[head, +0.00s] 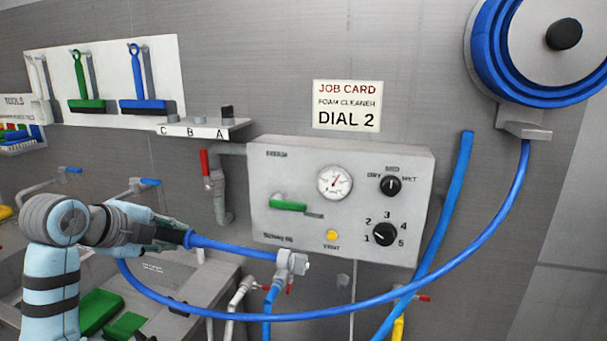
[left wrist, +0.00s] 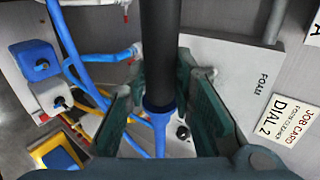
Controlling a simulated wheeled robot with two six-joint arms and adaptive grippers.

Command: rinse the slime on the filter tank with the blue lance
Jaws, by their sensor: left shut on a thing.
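My left gripper (head: 178,237) comes in from the left in the head view and is shut on the blue lance. In the left wrist view, a dark shaft with a blue collar (left wrist: 160,106) lies between the fingers of this gripper (left wrist: 155,110). In the head view a blue length (head: 235,248) runs right from the fingers towards a grey valve fitting; I cannot tell whether they touch. The blue hose (head: 420,280) loops from the wall reel, low across the front, and back up near my gripper. No filter tank or slime can be made out. My right gripper is out of view.
A grey control box (head: 300,235) with gauge, green lever and dials is on the wall under a job card (head: 346,105) reading "DIAL 2". The blue hose reel (head: 545,50) is at upper right. Brushes hang on a white board (head: 105,60). Pipes and valves (head: 291,264) crowd below.

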